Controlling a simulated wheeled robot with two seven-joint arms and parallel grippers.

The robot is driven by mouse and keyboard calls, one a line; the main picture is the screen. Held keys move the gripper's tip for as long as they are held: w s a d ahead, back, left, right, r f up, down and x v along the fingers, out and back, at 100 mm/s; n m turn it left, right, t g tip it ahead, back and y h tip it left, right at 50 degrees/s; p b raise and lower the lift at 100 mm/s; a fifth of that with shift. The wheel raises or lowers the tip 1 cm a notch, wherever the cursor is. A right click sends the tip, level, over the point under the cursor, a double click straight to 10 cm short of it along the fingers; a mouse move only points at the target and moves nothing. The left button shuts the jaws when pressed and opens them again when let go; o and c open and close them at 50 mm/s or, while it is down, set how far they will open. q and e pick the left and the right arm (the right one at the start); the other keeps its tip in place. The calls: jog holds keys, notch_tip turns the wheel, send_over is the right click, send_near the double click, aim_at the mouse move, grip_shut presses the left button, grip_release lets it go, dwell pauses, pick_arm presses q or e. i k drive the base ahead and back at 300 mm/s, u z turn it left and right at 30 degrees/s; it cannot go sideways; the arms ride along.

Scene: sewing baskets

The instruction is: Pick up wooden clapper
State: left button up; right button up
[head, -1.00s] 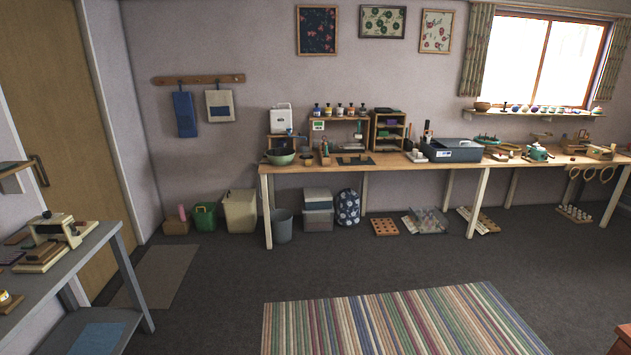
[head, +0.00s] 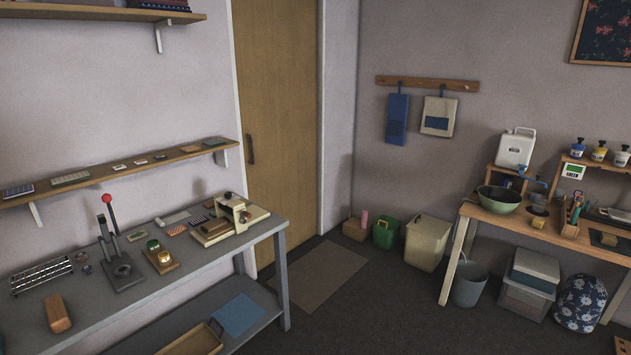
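A brown wooden block with rounded edges (head: 58,313), which looks like the wooden clapper, lies on the grey table (head: 130,317) at the lower left in the head view. It lies near the front of a wire rack (head: 41,275) and left of a press with a red-knobbed lever (head: 117,266). Nothing covers it. Neither of my grippers is in view.
Beside the press are a wooden stand with small jars (head: 162,262) and a cream device on a wooden base (head: 232,217). A wall shelf (head: 110,167) hangs above the table. A mat (head: 318,277) and open dark floor lie right of the table.

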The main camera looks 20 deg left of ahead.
aim_at(59, 321)
jog(key=u, duration=0.95)
jog(key=i, duration=0.95)
jog(key=u, duration=0.75)
